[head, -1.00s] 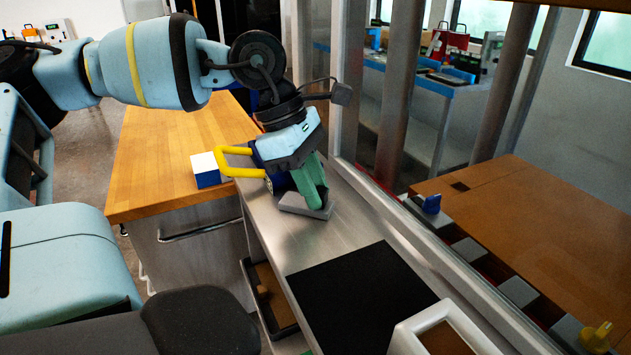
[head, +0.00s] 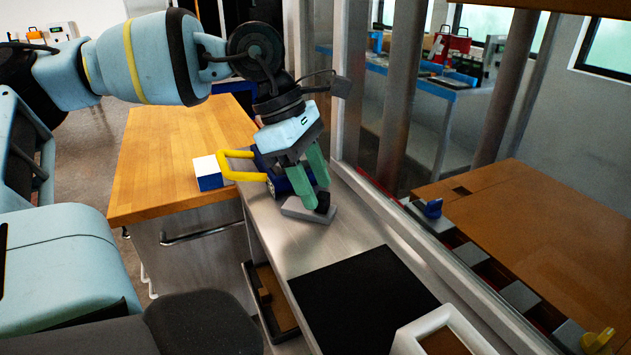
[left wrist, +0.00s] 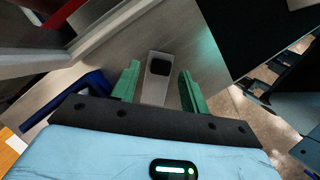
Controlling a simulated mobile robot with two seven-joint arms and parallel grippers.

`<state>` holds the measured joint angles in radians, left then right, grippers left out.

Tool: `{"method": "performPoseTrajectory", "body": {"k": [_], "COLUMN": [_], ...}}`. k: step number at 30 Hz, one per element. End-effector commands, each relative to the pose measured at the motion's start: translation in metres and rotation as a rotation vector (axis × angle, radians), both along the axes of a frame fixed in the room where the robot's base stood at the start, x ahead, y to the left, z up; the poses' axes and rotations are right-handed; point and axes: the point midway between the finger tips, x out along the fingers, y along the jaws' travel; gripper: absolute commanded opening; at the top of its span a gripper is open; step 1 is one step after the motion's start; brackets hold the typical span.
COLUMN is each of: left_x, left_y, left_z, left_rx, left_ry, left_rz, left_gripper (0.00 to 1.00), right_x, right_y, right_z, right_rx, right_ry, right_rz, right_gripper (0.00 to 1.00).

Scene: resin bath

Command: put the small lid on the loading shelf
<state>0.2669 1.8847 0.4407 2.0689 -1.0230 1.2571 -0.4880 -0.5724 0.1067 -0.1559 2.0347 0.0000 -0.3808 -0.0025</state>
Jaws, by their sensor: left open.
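My left gripper (head: 317,196) has green fingers, spread apart, just above the lid at the knob. In the left wrist view the lid (left wrist: 156,92) shows between the two open fingers (left wrist: 158,88), with a gap on each side, so they do not grip it. My right gripper is not in view.
A yellow handle (head: 232,176) and a blue object stand behind the gripper. A white and blue box (head: 208,174) is on the wooden worktop (head: 165,150). A black mat (head: 360,300) and a white-framed tray (head: 405,340) lie nearer. Metal framing runs along the right.

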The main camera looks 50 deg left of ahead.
Motion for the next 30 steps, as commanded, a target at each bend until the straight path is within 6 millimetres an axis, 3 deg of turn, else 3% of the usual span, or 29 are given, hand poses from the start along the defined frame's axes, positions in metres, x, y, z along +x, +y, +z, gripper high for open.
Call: {"method": "performPoseTrajectory", "body": {"k": [9, 15, 21, 30], "left_x": [-0.011, -0.017, -0.02, -0.02], "left_y": [0.022, 0.031, 0.035, 0.035], "left_z": [0.061, 0.086, 0.097, 0.097], "left_rx": [-0.001, -0.002, -0.001, -0.001], "left_ry": [-0.005, -0.001, -0.001, 0.0], "left_rz": [0.003, 0.001, -0.001, -0.001], "left_gripper": [0.45, 0.45, 0.45, 0.45], "right_x": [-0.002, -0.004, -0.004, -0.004], "right_y": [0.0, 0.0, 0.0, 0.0], "right_z": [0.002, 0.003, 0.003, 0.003], "right_rx": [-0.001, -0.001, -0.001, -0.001], "right_ry": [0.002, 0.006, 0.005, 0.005], "right_rz": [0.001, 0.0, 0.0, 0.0], "right_gripper": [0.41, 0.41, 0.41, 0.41]}}
